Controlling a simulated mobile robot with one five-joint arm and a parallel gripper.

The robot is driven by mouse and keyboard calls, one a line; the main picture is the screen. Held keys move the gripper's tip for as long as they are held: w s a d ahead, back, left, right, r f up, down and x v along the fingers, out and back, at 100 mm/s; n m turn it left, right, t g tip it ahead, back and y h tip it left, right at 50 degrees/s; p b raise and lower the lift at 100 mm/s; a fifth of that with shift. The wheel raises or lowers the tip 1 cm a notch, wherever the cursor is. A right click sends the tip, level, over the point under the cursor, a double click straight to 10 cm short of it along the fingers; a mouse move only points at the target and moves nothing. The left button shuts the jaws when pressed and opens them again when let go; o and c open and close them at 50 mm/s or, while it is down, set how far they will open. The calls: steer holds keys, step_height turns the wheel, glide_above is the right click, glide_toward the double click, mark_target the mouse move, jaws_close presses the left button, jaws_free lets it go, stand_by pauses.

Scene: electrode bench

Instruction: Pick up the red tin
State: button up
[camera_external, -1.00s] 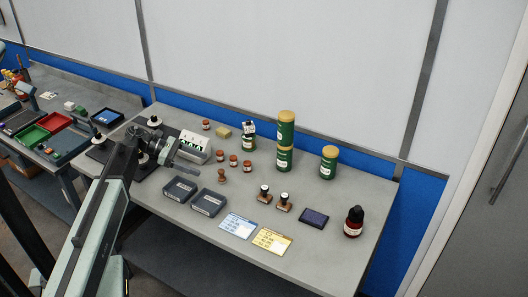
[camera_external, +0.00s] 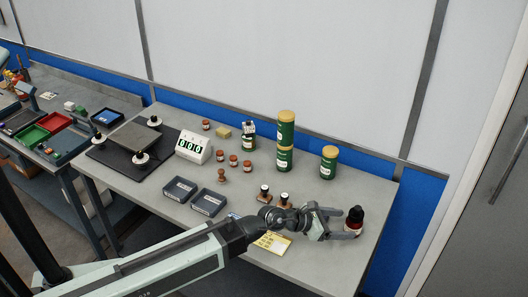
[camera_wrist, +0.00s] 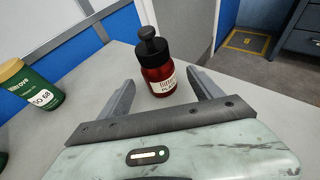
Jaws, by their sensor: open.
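A dark red container (camera_external: 352,224) with a black cap and pale label stands upright near the right end of the grey bench. It looks more like a bottle than a tin. In the wrist view the red container (camera_wrist: 160,82) is ahead, between the lines of my two fingers. My gripper (camera_external: 340,222) is open and empty, low over the bench just left of it; it also shows in the wrist view (camera_wrist: 163,80). Whether a finger touches the container cannot be told. Several small red-brown jars (camera_external: 233,160) stand mid-bench.
Green tins with gold lids (camera_external: 328,163) stand at the back; one green tin shows at left in the wrist view (camera_wrist: 32,88). Stamps (camera_external: 265,194), dark trays (camera_external: 208,203) and a yellow card (camera_external: 272,243) lie left of my gripper. The bench's right edge is close.

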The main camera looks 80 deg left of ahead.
mark_target(362, 222)
steer(key=shift+d, duration=0.15)
steer(key=shift+w, duration=0.2)
steer(key=shift+b+x, duration=0.35)
steer(key=shift+x, duration=0.75)
steer(key=x, duration=0.2)
steer(key=r+b+x, duration=0.1)
steer(key=x, duration=0.2)
steer(key=shift+w+a+f, duration=0.1)
steer(key=shift+w+a, duration=0.1)
steer(key=shift+w, duration=0.2)
steer(key=shift+s, duration=0.1)
jaws_close()
step_height(362, 222, up, 10)
steer(key=p, duration=1)
